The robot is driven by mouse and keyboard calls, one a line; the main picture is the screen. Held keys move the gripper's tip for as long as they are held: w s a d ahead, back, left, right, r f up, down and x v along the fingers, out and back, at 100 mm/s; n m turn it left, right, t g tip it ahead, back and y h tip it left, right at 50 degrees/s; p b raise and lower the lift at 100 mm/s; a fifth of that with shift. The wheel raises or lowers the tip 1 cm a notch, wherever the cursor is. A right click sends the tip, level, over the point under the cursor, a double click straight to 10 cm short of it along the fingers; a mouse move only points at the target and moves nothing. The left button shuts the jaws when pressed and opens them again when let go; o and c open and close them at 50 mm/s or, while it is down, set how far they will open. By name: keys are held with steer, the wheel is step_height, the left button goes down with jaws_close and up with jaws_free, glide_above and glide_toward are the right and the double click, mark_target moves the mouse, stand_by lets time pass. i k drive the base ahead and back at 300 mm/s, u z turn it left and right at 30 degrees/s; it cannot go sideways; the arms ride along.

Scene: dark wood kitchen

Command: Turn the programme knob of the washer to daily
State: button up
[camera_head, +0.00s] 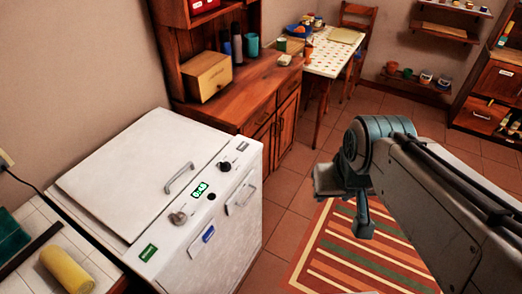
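The white washer (150,175) stands at left centre, its top lid with a bar handle (179,178) closed. Its sloping front panel holds a silver-grey knob (178,218), a black knob (224,166), a small dark button (211,197) and a lit green display (200,189). Knob markings are too small to read, so I cannot tell which is the programme knob or its setting. My arm reaches in from the lower right. The end of my arm, with my gripper (345,200), is right of the washer, apart from it, above the floor and rug. Its fingers are not clear.
A striped rug (345,262) lies on the tiled floor right of the washer. A wooden cabinet (240,95) stands behind it. A tiled counter with a yellow roll (66,270) is at the lower left. Open floor lies between the washer and my arm.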

mark_target(225, 165)
steer(key=z, duration=0.2)
steer(key=i, duration=0.85)
steer(key=u, duration=1.55)
